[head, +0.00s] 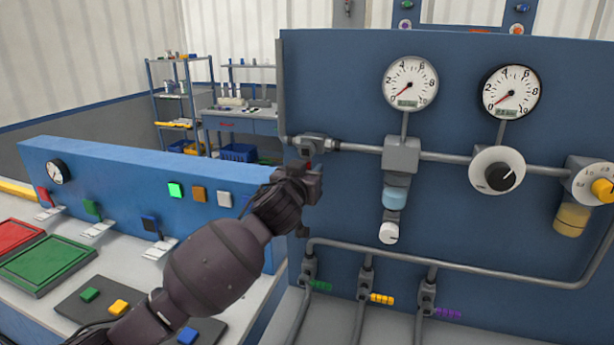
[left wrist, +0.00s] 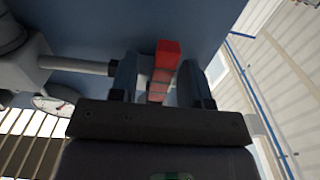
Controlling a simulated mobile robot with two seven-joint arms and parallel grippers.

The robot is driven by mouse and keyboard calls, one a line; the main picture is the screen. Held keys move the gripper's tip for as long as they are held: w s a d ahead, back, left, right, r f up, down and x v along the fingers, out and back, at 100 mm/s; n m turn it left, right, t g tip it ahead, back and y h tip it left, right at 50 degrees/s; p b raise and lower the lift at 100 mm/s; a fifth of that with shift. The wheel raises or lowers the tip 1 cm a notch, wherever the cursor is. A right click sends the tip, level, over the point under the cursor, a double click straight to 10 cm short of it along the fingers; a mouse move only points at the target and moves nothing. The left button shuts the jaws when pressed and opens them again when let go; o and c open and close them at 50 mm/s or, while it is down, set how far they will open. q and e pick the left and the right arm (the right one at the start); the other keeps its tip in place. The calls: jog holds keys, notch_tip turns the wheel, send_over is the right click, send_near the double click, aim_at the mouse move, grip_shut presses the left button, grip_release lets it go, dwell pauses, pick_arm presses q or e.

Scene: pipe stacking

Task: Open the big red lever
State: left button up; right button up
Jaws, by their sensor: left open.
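The red lever (left wrist: 167,56) shows in the left wrist view as a segmented red bar against the blue panel. It stands between the two dark fingers of my left gripper (left wrist: 158,75), which are apart with the lever between them. I cannot tell whether either finger touches it. In the head view my left gripper (head: 309,182) is at the left end of the blue panel, just below the valve body (head: 313,145) on the upper pipe. It hides nearly all of the lever there. My right gripper is in neither view.
The blue panel (head: 345,90) carries two gauges (head: 410,83), a black-and-white knob (head: 497,171) and a yellow knob (head: 602,190). A lower pipe (head: 400,258) feeds small valves with green, yellow and purple handles. A low blue console (head: 130,170) with switches and buttons stands left.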

pick_arm(q)
jog(key=shift+c, duration=0.2)
grip_shut()
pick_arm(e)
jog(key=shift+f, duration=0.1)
pick_arm(q)
jog(key=shift+w, duration=0.1)
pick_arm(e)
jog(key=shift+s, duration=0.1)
